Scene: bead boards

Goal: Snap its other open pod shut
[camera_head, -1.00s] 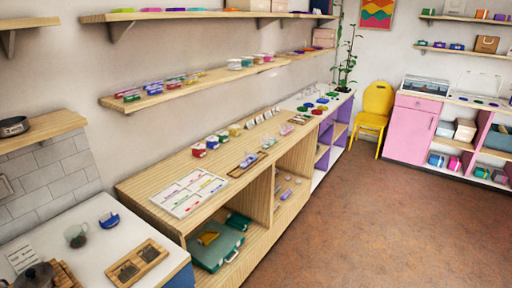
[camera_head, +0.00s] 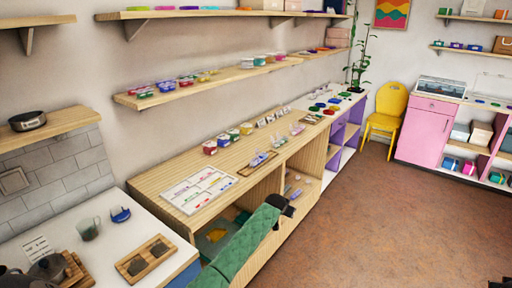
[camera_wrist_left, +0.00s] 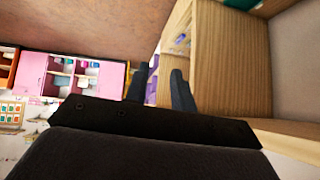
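On the long wooden counter (camera_head: 150,184), a small clear and purple case (camera_head: 262,157) lies on a wooden tray (camera_head: 244,171). Another small clear case with pinkish parts (camera_head: 297,129) lies farther back. Both are too small to tell which pods stand open. My left arm, green-sleeved, reaches up from the bottom; its black gripper (camera_head: 284,206) is in front of the counter's open shelves, apart from the cases. In the left wrist view its two fingers (camera_wrist_left: 162,90) are spread and empty. A dark piece at the bottom right corner may be my right gripper (camera_head: 502,284), mostly cut off.
A white board with coloured strips (camera_head: 198,189) lies at the counter's near end. Several small coloured jars (camera_head: 228,138) stand along the back. A wall shelf (camera_head: 210,84) hangs above. A yellow chair (camera_head: 386,108) is beyond; the brown floor (camera_head: 375,215) is clear.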

